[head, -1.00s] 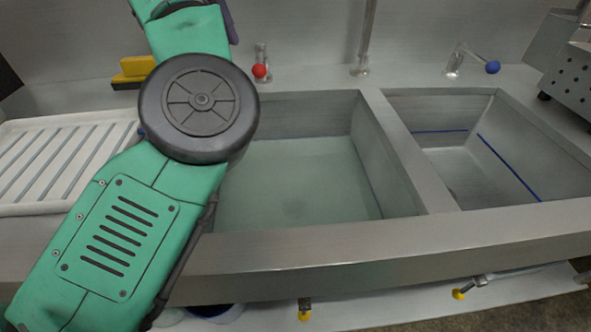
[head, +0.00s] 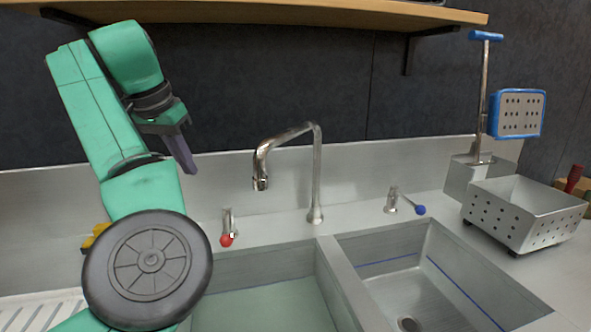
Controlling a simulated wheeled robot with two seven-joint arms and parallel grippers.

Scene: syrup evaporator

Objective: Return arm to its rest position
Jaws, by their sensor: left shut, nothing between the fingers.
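My left arm (head: 125,180) comes up from the lower left, its elbow joint in front of the left end of the sink and its forearm raised and folded. My left gripper (head: 188,166) hangs from the wrist with its purple-grey fingers pointing down. It is shut and holds nothing. It is in front of the backsplash, left of the faucet (head: 316,175) and above the red-knobbed tap (head: 227,238). My right gripper is not in view.
A double sink has a left basin (head: 262,303) holding liquid and a right basin (head: 410,290). A perforated metal basket (head: 520,215) and a blue-handled tool (head: 486,95) stand at right. A wooden shelf (head: 300,14) spans above. A ribbed drainboard (head: 35,318) lies at lower left.

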